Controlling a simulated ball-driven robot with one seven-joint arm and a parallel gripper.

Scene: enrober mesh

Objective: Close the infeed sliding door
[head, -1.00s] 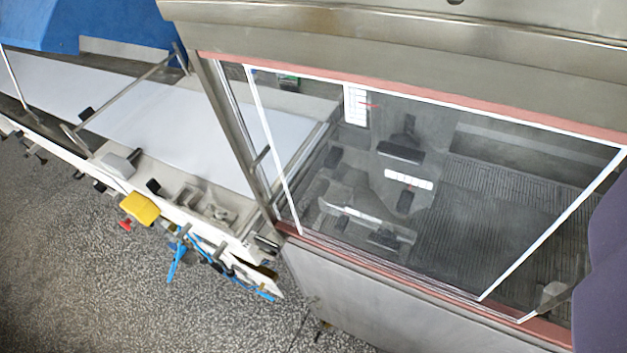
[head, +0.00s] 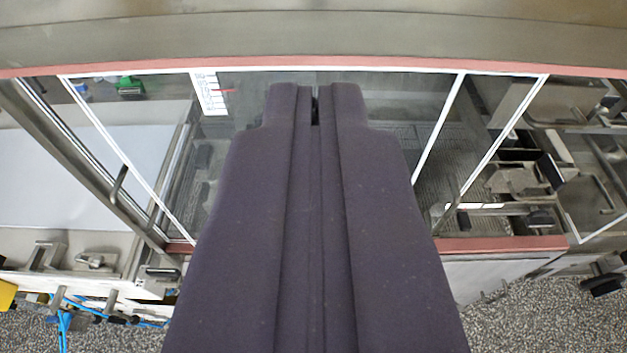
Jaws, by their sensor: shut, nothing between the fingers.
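A glazed front with clear panels edged in white spans the enclosure between red strips above and below. The white-edged clear panel (head: 437,128) shows on both sides of my gripper. Its left edge slants down at left, and two white slanting edges show at right. I cannot tell which panel is the infeed sliding door, or how far it is open. A small bar handle (head: 118,185) sits by the left metal post. My gripper (head: 315,105), dark purple, points away from me in front of the glazing, shut and empty. It hides the middle of the panels and the lower red strip.
A white infeed belt (head: 70,175) lies at left. Metal fittings and black knobs (head: 540,175) stand at right. A steel hood (head: 320,30) runs across the top. Speckled floor (head: 560,315) shows at the lower right.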

